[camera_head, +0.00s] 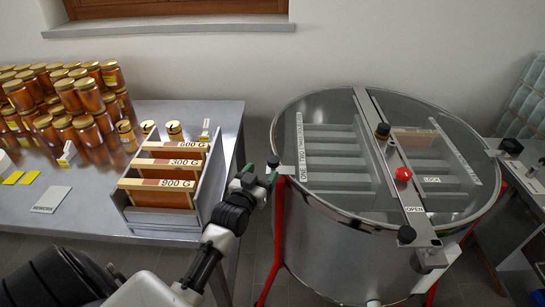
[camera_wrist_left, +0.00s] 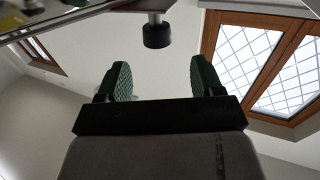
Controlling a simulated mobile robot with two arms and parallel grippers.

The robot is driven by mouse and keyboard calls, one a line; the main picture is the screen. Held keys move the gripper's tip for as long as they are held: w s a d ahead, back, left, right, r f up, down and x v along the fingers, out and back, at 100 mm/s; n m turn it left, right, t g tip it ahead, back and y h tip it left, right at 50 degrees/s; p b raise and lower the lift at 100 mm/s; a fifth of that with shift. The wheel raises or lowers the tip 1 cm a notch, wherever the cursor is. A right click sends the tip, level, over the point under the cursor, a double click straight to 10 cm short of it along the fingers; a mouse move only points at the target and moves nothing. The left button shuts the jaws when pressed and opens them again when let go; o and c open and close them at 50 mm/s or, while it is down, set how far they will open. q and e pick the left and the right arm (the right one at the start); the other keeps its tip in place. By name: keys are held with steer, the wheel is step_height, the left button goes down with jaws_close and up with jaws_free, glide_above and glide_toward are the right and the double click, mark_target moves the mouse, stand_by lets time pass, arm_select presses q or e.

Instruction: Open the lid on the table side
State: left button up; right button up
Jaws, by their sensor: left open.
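The round steel tank (camera_head: 335,250) stands right of the table, with a clear lid in two halves divided by a metal bar (camera_head: 385,150). The table-side lid half (camera_head: 335,115) lies flat and closed, with a printed strip along it. My left gripper (camera_head: 272,168) is at the tank's left rim, beside a pale tab on the lid's edge. In the left wrist view its green fingers (camera_wrist_left: 157,80) are apart and empty. A black knob (camera_wrist_left: 157,36) on a metal stem is beyond the fingertips, apart from them. My right gripper is not visible.
The steel table (camera_head: 95,205) at left holds several honey jars (camera_head: 75,100) and a rack of labelled frames (camera_head: 160,180). The bar carries a red knob (camera_head: 403,174) and black knobs (camera_head: 406,235). Red legs (camera_head: 277,240) support the tank. Another table (camera_head: 515,215) stands right.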

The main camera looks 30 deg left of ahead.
mark_target(272, 161)
arm_select(q)
steer(key=w, duration=0.6)
steer(key=shift+w+a+p, duration=0.15)
steer(key=shift+a+p, duration=0.2)
steer(key=shift+w+a, duration=0.15)
steer(key=shift+w, duration=0.45)
